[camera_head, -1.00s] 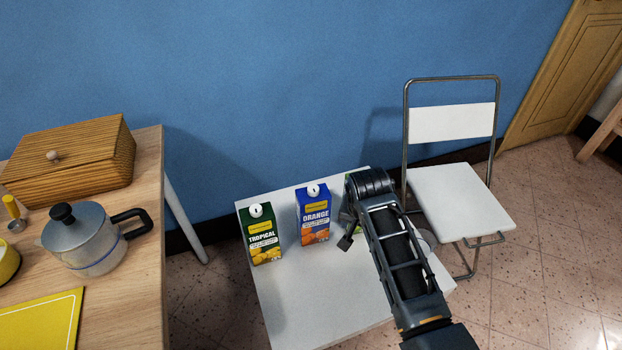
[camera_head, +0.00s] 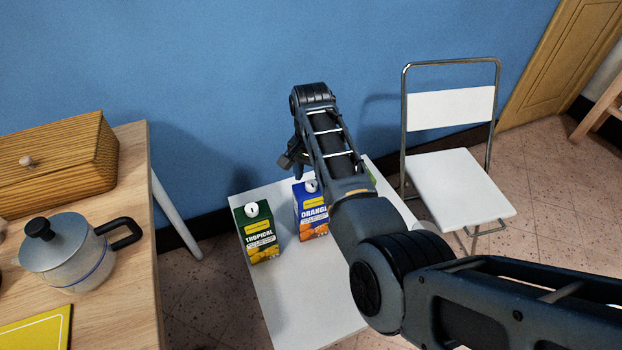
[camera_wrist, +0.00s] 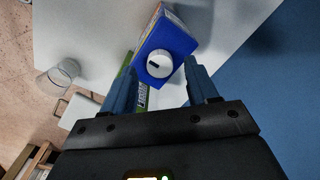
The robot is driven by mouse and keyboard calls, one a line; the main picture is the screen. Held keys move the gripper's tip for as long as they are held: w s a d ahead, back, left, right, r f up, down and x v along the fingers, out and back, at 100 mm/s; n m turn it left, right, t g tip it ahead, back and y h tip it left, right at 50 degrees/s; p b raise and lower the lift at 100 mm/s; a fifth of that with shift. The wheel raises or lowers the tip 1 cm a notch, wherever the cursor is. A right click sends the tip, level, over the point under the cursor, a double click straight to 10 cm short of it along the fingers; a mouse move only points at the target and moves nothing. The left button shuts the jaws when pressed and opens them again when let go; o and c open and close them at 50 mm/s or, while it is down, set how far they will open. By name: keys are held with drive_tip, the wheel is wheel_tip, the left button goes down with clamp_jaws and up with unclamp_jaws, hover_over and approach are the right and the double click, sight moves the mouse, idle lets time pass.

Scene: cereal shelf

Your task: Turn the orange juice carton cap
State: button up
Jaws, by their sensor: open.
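The orange juice carton (camera_head: 311,222) is blue with "ORANGE" on its front and stands upright on the white table. Its white round cap (camera_head: 311,186) faces up. In the wrist view the carton's blue top (camera_wrist: 179,38) and the cap (camera_wrist: 158,64) lie just beyond the fingertips, roughly between them. My gripper (camera_wrist: 160,88) is open and empty, its two blue fingers spread apart. In the head view my gripper (camera_head: 288,160) is above the carton, partly hidden by my arm, which also covers the carton's right side.
A dark green tropical carton (camera_head: 257,235) stands left of the orange one on the white table (camera_head: 290,310). In the wrist view a green carton (camera_wrist: 140,96) and a glass (camera_wrist: 52,82) are near. A white folding chair (camera_head: 455,190) and wooden table (camera_head: 135,230) flank the white table.

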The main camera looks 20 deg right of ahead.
drive_tip(key=shift+f, duration=0.9)
drive_tip(key=shift+c, duration=0.2)
drive_tip(key=c, duration=1)
